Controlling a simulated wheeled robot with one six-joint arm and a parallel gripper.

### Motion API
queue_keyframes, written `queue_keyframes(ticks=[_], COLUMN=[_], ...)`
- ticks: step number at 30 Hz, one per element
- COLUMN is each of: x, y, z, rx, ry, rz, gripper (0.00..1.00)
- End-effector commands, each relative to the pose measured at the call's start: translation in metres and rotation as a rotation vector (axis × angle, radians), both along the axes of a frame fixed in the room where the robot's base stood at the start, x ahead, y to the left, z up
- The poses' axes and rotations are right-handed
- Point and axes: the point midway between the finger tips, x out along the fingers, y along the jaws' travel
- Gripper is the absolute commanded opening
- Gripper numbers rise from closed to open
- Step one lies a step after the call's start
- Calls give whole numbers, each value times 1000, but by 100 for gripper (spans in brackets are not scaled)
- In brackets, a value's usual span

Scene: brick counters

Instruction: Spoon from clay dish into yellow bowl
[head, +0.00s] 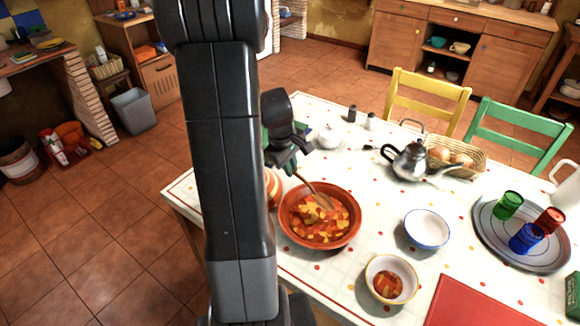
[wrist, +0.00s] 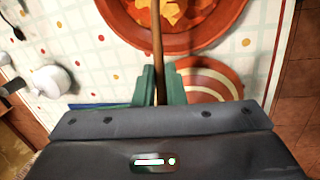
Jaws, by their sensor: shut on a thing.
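The clay dish (head: 318,243) stands on the table, full of a red and yellow stew. The wooden spoon (head: 314,190) leans in it, its lower end among the stew and partly hidden. My gripper (head: 294,168) is at the dish's far left side, shut on the spoon's handle. In the wrist view the green fingertips (wrist: 157,88) close around the handle (wrist: 156,45), which runs out over the dish's rim (wrist: 200,46). A small bowl with a yellowish rim (head: 370,288) stands front right of the dish and holds some stew.
A white bowl with a blue rim (head: 427,230) stands right of the dish. A striped orange and cream thing (wrist: 208,82) is close beside my gripper. A metal kettle (head: 409,163), an egg basket (head: 462,160) and a round tray with cups (head: 490,238) stand farther right. A red mat (head: 470,305) lies at front.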

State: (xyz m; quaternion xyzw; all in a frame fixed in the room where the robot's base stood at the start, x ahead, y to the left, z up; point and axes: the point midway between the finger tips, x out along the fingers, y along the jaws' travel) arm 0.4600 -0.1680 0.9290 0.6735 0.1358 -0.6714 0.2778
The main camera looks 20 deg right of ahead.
Motion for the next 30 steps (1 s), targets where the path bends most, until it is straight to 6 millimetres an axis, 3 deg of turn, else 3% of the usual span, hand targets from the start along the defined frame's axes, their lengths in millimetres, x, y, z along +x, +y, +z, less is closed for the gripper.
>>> queue_keyframes(ticks=[13, 30], x=[0, 0], y=[0, 0], z=[-7, -45], rx=[-1, 0], ry=[1, 0], rz=[0, 0], gripper=[0, 0])
